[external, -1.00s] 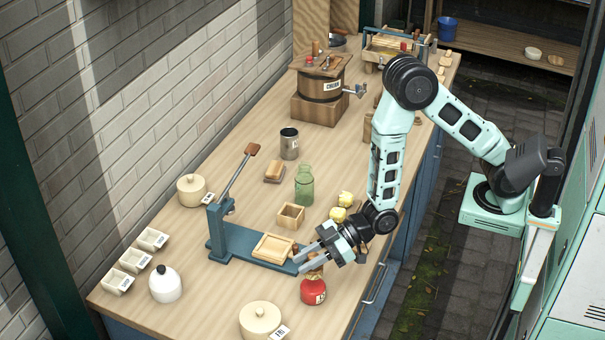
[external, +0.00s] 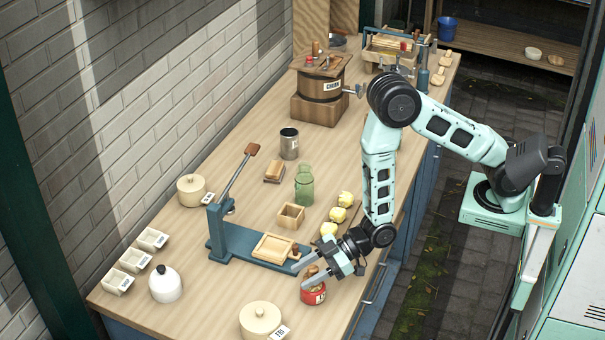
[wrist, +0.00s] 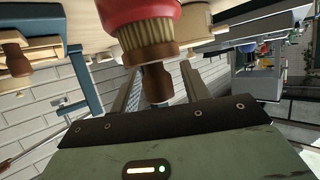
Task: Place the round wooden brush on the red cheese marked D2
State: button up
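The red cheese (external: 311,298) sits near the front right edge of the bench, its white label too small to read. The round wooden brush (external: 313,272) stands bristles-down on top of it. In the wrist view the brush (wrist: 150,42) appears inverted, with its bristles against the red cheese (wrist: 135,10). My gripper (external: 299,278) is around the brush handle. In the wrist view my gripper (wrist: 162,80) has its fingers on both sides of the handle, with gaps showing, so it looks open.
A blue press (external: 238,243) with a wooden tray (external: 273,247) stands just left of my gripper. Several yellow pieces (external: 337,214) lie behind. The bench's right edge is close.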

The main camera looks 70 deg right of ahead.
jog(key=shift+r, duration=0.1)
jog(key=shift+r, duration=0.1)
jog(key=p+v, duration=0.8)
jog(key=v, duration=0.4)
dwell(0.4)
